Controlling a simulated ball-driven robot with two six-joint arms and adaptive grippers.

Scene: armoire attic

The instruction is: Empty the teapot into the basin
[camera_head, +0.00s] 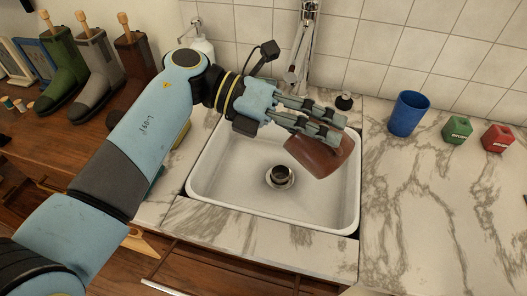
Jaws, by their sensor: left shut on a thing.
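A reddish-brown vessel, which I take to be the teapot (322,158), hangs over the right half of the white basin (195,178). My left gripper (330,127) is shut on its upper part. The vessel looks tilted, and the fingers hide its top. I cannot make out a spout, a handle or any liquid leaving it. The basin is set in the marble counter, with a round dark drain (280,176) in its floor. My left arm comes in from the left and reaches over the basin's back left corner. My right gripper is not in view.
A metal faucet (302,50) rises behind the basin. A blue cup (408,114), a green block (457,130) and a red block (497,138) stand on the right counter. Boots (92,68) stand at the left. The front right counter is clear.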

